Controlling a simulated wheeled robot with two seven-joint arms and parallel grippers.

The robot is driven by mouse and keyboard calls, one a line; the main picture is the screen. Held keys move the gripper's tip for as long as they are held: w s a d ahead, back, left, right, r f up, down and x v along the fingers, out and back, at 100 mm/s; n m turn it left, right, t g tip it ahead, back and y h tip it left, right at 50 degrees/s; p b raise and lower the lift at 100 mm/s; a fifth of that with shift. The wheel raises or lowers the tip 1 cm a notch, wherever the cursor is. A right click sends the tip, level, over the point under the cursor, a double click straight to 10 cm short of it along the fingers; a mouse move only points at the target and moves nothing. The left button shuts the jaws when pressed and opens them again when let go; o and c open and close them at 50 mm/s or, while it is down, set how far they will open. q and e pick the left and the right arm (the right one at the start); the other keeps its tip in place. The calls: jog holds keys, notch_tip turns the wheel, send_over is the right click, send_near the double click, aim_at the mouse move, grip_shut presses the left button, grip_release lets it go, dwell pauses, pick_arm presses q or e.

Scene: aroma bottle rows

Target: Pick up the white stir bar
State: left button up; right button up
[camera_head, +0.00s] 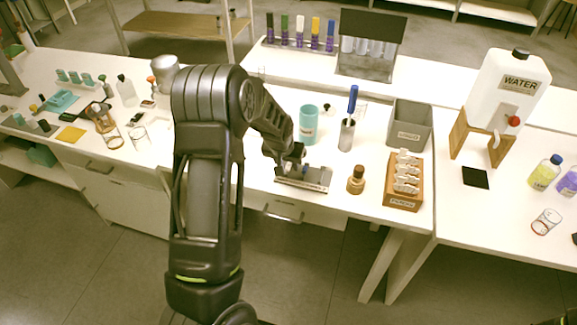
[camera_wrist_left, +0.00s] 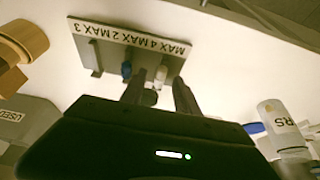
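A white stir bar (camera_wrist_left: 161,75) stands in a grey rack (camera_wrist_left: 95,40) marked "MAX 4 MAX 2 MAX 3" in the left wrist view. A blue stir bar (camera_wrist_left: 127,70) is beside it. The rack also shows in the head view (camera_head: 318,183), near the table's front edge. My left gripper (camera_head: 292,158) is over the rack's rear side. In the left wrist view its fingers (camera_wrist_left: 159,90) are apart, pointing at the white bar, with no grasp visible. The arm hides part of the rack in the head view. My right gripper is not in view.
A brown bottle (camera_head: 356,181) and a wooden card box (camera_head: 390,199) stand right of the rack. Behind are a teal cup (camera_head: 308,126), a container with a blue-handled tool (camera_head: 347,134) and a grey bin (camera_head: 409,121). Bare table lies between rack and bottle.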

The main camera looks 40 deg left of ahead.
aim_at(288, 167)
pick_arm(q)
grip_shut()
jog(key=shift+r, duration=0.1)
dwell(0.5)
notch_tip(288, 167, up, 10)
jog(key=b, duration=0.1)
jog(key=shift+b, duration=0.4)
dwell(0.5)
